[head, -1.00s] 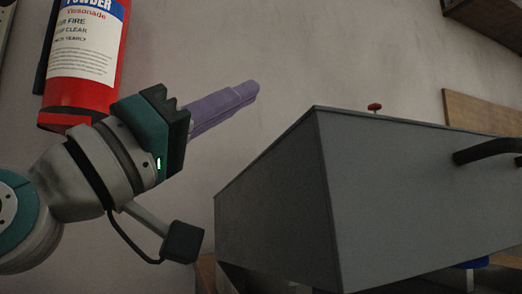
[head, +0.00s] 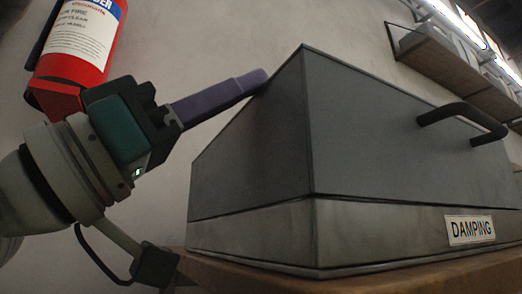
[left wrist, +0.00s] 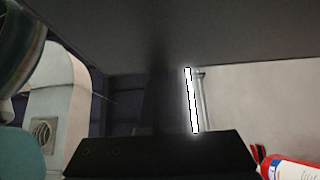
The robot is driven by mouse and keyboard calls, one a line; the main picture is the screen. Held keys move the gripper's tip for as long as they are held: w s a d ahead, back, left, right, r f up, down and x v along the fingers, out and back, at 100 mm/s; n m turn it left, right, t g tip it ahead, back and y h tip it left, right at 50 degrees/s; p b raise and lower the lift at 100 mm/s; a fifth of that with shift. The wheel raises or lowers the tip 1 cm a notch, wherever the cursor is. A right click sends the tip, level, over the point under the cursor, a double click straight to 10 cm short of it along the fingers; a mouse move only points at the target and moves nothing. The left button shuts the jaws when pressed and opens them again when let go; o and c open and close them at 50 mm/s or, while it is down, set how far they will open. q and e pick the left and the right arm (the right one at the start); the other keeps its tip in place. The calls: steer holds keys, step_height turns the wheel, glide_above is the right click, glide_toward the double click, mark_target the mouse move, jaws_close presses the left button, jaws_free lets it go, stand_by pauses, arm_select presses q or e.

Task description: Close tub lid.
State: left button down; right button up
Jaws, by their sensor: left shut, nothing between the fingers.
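The tub (head: 380,235) is a grey box with a "DAMPING" label on its front, standing on a brown wooden surface. Its lid (head: 390,140) is a deep, darker grey cover with a black bar handle (head: 462,122) on the front. The lid sits down on the tub, and no gap shows along the seam on the two visible sides. My left gripper (head: 262,80) is shut and empty, its purple fingers pointing right, with the tips by the lid's upper left edge. I cannot tell whether they touch it. My right gripper is out of view.
A red fire extinguisher (head: 80,50) hangs on the wall behind my left arm. A wooden shelf (head: 440,65) is at the upper right. The wooden surface (head: 400,280) extends below the tub. The fire extinguisher also shows in the left wrist view (left wrist: 290,168).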

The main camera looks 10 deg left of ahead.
arm_select(q)
steer(key=shift+w+d+f, duration=0.1)
steer(key=shift+w+f, duration=0.05)
steer(key=shift+f, duration=0.2)
steer(key=shift+r, duration=0.1)
